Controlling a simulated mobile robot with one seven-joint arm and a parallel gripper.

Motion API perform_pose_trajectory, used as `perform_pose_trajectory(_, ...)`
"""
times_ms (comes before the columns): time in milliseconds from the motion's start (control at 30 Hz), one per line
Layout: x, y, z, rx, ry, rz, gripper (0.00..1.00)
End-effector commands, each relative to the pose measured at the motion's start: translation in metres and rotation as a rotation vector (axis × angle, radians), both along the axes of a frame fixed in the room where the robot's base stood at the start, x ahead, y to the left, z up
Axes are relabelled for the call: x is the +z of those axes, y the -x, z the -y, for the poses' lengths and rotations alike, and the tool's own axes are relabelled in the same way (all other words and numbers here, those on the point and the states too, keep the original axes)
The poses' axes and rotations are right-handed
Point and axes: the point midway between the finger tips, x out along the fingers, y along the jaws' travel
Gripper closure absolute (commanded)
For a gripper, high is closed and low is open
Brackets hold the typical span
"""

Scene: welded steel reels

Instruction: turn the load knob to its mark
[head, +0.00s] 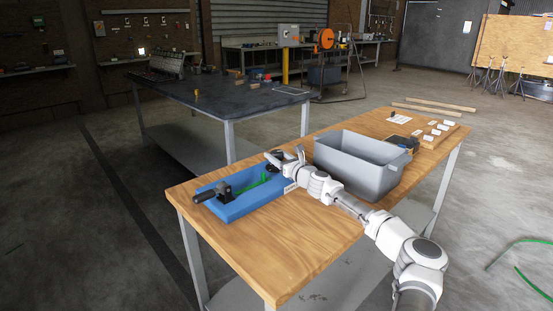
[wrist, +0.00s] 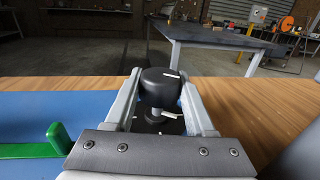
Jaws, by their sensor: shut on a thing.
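The load knob (wrist: 158,86) is a round black knob on a thin stem, with a short white line on its top. Below it, in the wrist view, is a dark round base with small white marks (wrist: 168,115). My gripper (wrist: 161,98) is shut on the knob, one finger on each side. In the head view my gripper (head: 285,160) is at the far right end of the blue fixture (head: 232,206), and the knob is mostly hidden there. I cannot tell whether the knob's line meets a mark.
The blue fixture also carries a green bar (head: 252,186) and a black handle (head: 206,195). A grey bin (head: 352,168) stands close to the right of my gripper. The front left of the wooden table (head: 270,250) is clear.

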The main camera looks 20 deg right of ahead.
Motion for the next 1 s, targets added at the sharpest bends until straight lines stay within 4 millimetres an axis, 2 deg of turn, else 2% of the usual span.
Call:
perform_pose_trajectory(400,0.0014,-0.0006,0.0012,0.244,0.004,-0.001,1.00)
perform_pose_trajectory(1000,-0.0002,-0.0002,0.0009,0.401,0.002,-0.001,1.00)
